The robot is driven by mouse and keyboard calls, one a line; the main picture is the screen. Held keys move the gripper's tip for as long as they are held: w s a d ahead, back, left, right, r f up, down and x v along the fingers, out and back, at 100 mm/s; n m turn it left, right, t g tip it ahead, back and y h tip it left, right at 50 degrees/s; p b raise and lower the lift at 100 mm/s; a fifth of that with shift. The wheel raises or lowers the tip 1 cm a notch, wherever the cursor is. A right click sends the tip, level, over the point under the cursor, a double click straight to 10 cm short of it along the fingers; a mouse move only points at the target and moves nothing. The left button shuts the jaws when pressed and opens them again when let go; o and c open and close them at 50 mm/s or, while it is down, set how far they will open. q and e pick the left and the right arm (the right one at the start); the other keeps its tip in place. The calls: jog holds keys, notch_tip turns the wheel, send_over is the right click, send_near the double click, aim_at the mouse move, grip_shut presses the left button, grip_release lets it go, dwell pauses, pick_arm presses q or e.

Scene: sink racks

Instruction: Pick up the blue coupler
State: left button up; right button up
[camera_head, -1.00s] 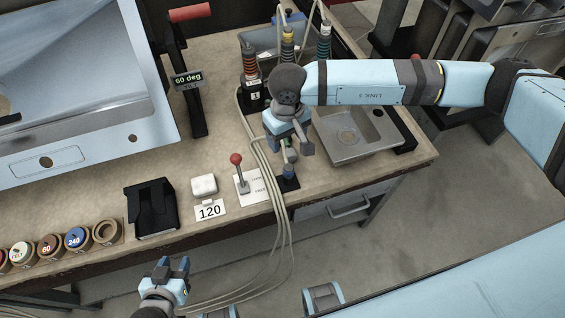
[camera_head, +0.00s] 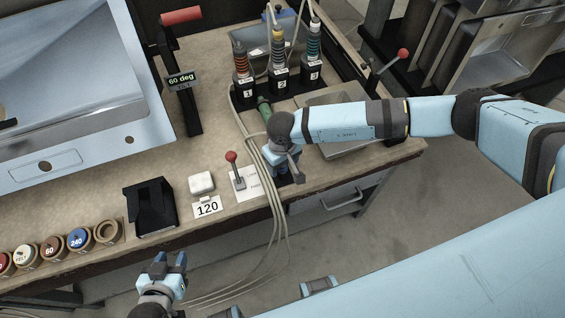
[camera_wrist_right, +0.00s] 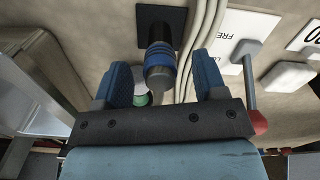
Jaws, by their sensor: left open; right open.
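The blue coupler (camera_wrist_right: 160,62) stands on a small black square pad (camera_wrist_right: 150,20) at the front of the bench, its grey end toward the right wrist camera. My right gripper (camera_wrist_right: 163,78) is open, with one blue finger on each side of the coupler and a visible gap to both. In the head view my right gripper (camera_head: 287,163) is low over the same spot and hides most of the coupler. My left gripper (camera_head: 170,263) is open and empty, in front of the bench edge.
Pale hoses (camera_head: 262,170) run beside the coupler and over the bench edge. A red-knobbed lever (camera_head: 236,172) stands just left of it. A green cylinder (camera_head: 264,108) and numbered sockets (camera_head: 279,80) are behind.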

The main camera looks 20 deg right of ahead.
jog(key=shift+f, duration=0.2)
jog(key=c, duration=0.9)
jog(key=shift+r, duration=0.1)
notch_tip(320, 180, up, 20)
jog(key=b, duration=0.3)
jog(key=shift+b, duration=0.5)
